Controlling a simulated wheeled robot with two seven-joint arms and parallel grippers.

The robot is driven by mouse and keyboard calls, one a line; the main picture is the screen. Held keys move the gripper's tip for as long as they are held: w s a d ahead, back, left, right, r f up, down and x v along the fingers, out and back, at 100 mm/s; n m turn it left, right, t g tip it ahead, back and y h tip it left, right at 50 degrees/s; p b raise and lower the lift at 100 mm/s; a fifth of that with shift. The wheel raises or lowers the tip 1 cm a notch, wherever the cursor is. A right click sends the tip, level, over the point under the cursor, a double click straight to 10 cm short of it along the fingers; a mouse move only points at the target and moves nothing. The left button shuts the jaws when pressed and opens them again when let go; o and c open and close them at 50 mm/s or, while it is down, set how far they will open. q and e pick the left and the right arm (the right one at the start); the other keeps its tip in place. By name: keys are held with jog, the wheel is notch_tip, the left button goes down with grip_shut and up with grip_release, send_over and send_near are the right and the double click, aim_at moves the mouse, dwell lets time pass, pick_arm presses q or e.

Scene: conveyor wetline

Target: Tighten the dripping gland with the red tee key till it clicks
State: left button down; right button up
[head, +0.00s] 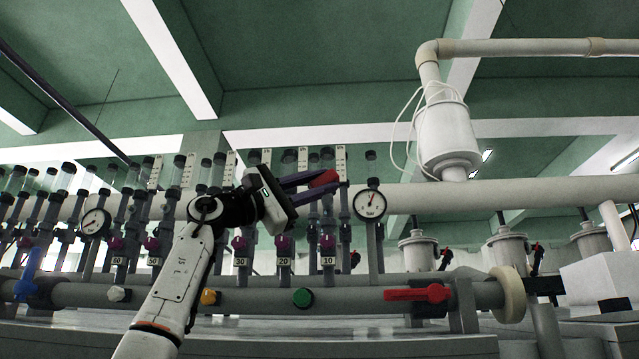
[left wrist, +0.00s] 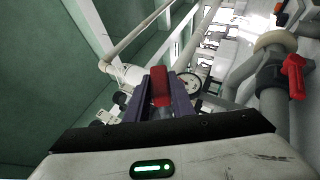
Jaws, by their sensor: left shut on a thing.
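My left gripper (head: 318,182) is raised in front of the row of upright tubes, its dark purple fingers pointing right. It is shut on a red piece, which I take for the red tee key (head: 326,178). In the left wrist view the red key (left wrist: 160,86) sits between the fingers (left wrist: 163,95). Only its red part shows clearly; the rest is hidden or too small to tell. Purple fittings (head: 283,243) sit low on the tubes, above the number tags. No drip is visible, so I cannot tell which gland drips. My right gripper is in neither view.
A pressure gauge (head: 369,204) stands just right of the gripper. A grey pipe (head: 350,295) runs below, with a green knob (head: 303,298) and a red valve lever (head: 418,294). A white pump-like cylinder (head: 447,140) hangs at upper right. Space above the tubes is open.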

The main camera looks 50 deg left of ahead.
pick_arm(q)
jog(key=shift+s+d, duration=0.3)
jog(key=shift+s, duration=0.05)
dwell(0.6)
jog(key=shift+s+d+f+b, duration=0.1)
jog(key=shift+s+d+b, duration=0.25)
jog(key=shift+s, duration=0.05)
jog(key=s+d+b, duration=0.5)
jog(key=s+d, duration=0.4)
jog(key=s, duration=0.2)
jog(key=shift+s+d, duration=0.2)
jog(key=shift+d, duration=0.2)
